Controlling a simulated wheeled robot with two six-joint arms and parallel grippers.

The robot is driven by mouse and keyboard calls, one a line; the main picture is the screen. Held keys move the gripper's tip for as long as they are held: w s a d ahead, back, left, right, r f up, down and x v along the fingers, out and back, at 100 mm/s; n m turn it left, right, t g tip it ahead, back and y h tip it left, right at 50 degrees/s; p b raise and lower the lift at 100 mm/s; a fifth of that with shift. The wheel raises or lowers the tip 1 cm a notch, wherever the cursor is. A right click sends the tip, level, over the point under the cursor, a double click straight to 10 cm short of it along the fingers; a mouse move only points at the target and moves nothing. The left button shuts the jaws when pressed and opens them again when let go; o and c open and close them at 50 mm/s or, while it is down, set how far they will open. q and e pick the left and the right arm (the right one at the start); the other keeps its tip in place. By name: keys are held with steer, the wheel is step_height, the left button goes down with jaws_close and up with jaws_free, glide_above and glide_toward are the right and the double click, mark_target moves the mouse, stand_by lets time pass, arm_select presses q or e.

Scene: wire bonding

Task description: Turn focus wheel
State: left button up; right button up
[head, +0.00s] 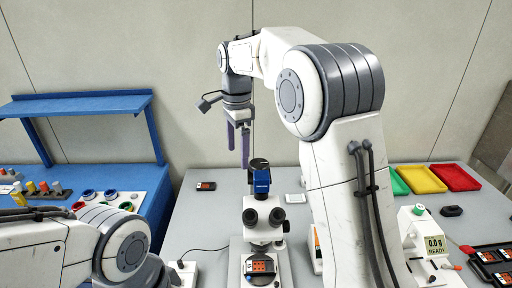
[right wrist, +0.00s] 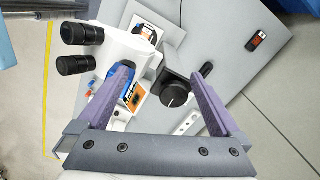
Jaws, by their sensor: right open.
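The microscope (head: 264,235) stands on the grey table in the middle of the head view, white with black eyepieces and a blue top. In the right wrist view its eyepieces (right wrist: 78,65) are at the upper left. The focus wheel (right wrist: 174,94) is a black knob with a white line, on the microscope's side. My right gripper (head: 238,155) is open and empty, pointing down above and behind the microscope. In the right wrist view its purple fingers (right wrist: 162,82) spread on either side of the wheel, apart from it. My left gripper is out of view; only its arm shows.
A black-and-orange device (head: 259,267) lies on the microscope's base. A similar device (head: 205,186) lies on the table to the left. A scale (head: 428,243) and coloured trays (head: 420,179) are at right. A blue rack (head: 85,110) stands at left.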

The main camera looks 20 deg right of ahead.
mark_target(260, 163)
steer(key=w+d+r+m+p, duration=0.1)
steer(key=w+d+r+m, duration=0.1)
steer(key=w+d+m, duration=0.5)
arm_select(q)
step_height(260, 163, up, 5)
steer(key=p, duration=0.2)
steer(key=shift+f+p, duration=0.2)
steer(key=shift+p, duration=0.1)
arm_select(e)
steer(key=shift+n, duration=0.4)
steer(key=f, duration=0.3)
steer(key=s+f, duration=0.1)
steer(key=f, duration=0.2)
steer(key=s+f, duration=0.1)
steer(key=f, duration=0.3)
steer(key=shift+s+d, duration=0.15)
steer(key=shift+d, duration=0.2)
steer(key=c, duration=1.3)
